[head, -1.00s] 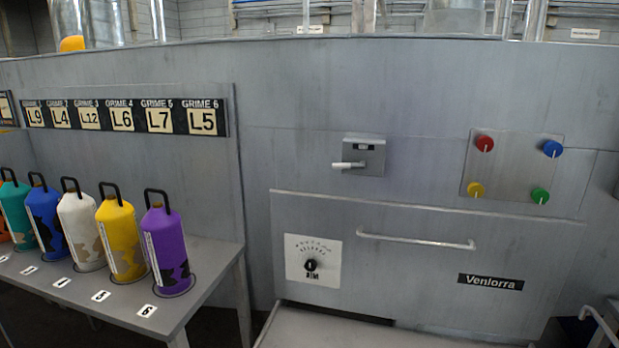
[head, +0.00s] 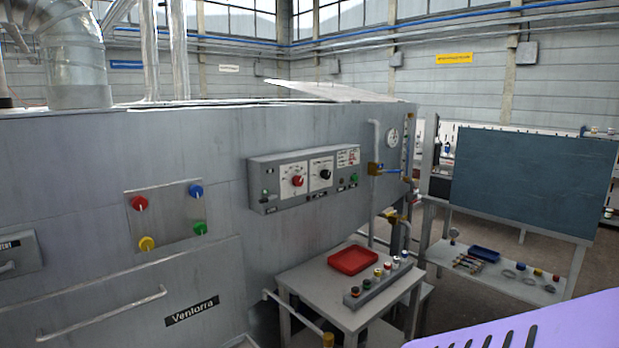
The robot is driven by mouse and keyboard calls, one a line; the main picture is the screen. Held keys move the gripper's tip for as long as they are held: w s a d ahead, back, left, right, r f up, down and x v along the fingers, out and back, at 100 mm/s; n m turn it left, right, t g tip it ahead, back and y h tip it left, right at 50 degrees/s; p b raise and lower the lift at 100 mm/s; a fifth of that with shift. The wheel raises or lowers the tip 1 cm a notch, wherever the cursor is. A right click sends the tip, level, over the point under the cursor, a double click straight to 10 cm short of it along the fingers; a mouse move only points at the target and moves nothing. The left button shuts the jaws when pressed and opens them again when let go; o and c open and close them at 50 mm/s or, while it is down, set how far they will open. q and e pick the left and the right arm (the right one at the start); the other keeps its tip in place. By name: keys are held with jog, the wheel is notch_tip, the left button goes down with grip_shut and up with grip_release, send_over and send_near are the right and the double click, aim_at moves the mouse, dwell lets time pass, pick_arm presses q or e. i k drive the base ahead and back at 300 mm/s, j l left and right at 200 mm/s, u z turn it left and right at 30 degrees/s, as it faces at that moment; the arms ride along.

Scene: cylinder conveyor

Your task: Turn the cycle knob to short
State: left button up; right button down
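A grey control box (head: 262,178) is mounted on the machine's side, right of centre. It carries a red knob (head: 298,181) on a white dial plate and a black knob (head: 325,174) on a second white plate. The lettering is too small to read, so I cannot tell which knob is the cycle knob or where it points. A small green button (head: 354,179) sits at the box's right end. Neither of my grippers is in view.
A panel with red, blue, yellow and green knobs (head: 139,203) is left of the box. Below the box stands a table with a red tray (head: 353,260). A dark board (head: 530,182) stands at the right. A purple slotted thing (head: 565,325) fills the bottom right corner.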

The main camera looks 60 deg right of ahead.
aim_at(326, 174)
jog(key=z, duration=1.85)
